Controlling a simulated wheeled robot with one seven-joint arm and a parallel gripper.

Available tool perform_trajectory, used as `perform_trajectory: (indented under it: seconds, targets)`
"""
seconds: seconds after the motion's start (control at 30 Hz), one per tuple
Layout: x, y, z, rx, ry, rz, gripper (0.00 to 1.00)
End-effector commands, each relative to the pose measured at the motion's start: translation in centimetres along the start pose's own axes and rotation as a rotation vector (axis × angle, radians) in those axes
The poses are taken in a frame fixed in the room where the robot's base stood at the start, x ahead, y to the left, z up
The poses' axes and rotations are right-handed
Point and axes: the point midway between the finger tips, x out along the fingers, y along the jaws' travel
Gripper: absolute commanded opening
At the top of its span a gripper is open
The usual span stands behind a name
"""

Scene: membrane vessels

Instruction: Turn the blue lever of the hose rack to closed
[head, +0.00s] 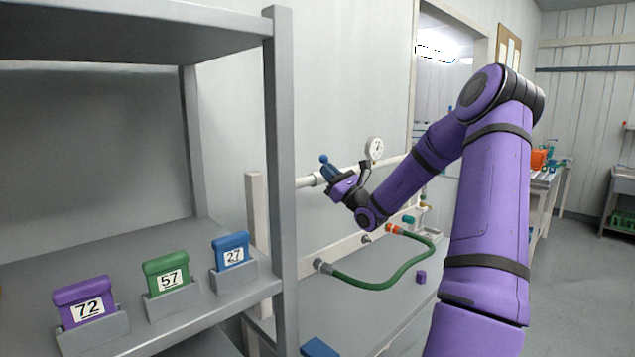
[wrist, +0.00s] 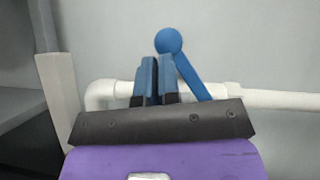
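The blue lever (wrist: 192,76) has a round knob and stands on the white pipe (wrist: 265,99). It slants up and to the left from its pivot in the wrist view. In the head view its blue knob (head: 323,158) shows just past my gripper (head: 331,173). In the wrist view my gripper (wrist: 157,72) has its blue fingers close together with only a narrow dark gap and nothing seen between them. The fingers are left of the lever's shaft and just below the knob. I cannot tell whether they touch it. The pivot is partly hidden behind my gripper.
A pressure gauge (head: 374,149) stands on the pipe to the right. A green hose (head: 385,284) hangs below, with a purple cube (head: 421,277) near it. The grey shelf post (head: 281,190) stands to the left, with numbered cartridges (head: 166,273) on its shelf.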

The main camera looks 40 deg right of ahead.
Motion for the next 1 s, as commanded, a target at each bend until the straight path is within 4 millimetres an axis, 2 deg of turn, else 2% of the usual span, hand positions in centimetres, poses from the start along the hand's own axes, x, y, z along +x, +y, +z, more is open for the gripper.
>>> perform_trajectory:
  seconds: [0.03,0.5,1.0]
  targets:
    - [0.6,-0.2,0.5,-0.003,-0.008,0.009,0.0]
    - [1.8,-3.2,2.0,-0.003,-0.016,0.016,0.0]
    - [1.6,-5.0,2.1,-0.002,-0.009,0.009,0.0]
